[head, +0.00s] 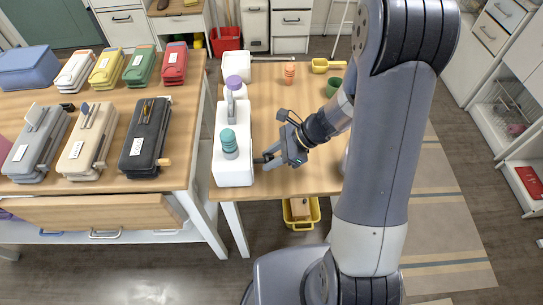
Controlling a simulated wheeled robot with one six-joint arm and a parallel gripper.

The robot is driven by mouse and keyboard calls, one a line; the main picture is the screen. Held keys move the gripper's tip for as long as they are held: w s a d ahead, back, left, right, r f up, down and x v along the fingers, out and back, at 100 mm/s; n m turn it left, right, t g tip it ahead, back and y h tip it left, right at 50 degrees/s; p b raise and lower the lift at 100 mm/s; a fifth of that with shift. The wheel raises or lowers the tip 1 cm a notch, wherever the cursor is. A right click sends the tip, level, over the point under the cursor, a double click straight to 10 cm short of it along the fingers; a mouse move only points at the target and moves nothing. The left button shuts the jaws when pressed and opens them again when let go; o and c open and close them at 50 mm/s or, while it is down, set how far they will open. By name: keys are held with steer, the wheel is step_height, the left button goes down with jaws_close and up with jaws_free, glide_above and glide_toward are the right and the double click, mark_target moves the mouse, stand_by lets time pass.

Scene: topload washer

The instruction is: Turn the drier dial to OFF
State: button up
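No dial marked as the drier's can be read in this view. A long white box (233,172) stands along the left edge of the right wooden table. A teal round-topped piece (229,142) is on its near part and a purple-topped piece (234,83) farther back; whether either is a dial is unclear. My gripper (262,160) is low over the table, just right of the white box's near end. Its dark fingertips point left toward the box, and contact cannot be made out. The fingers are too small to show whether they are open, and I see nothing held.
An orange piece (290,72), a green cup (333,87) and a yellow container (320,66) stand on the far part of the table. The left table (95,97) holds several coloured cases. A yellow bin (301,224) is on the floor below.

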steer(key=c, duration=0.5)
steer(key=t+b, duration=0.1)
steer(key=b, duration=0.2)
steer(key=shift+f+n+b, duration=0.25)
steer(key=shift+n+b, duration=0.1)
steer(key=shift+n, duration=0.05)
steer(key=shift+s+t+b, duration=0.1)
steer(key=shift+t+b, duration=0.3)
steer(key=shift+b, duration=0.5)
steer(key=shift+r+n+b, duration=0.2)
steer(key=shift+n+b, duration=0.1)
steer(key=shift+r, duration=0.1)
steer(key=o, duration=1)
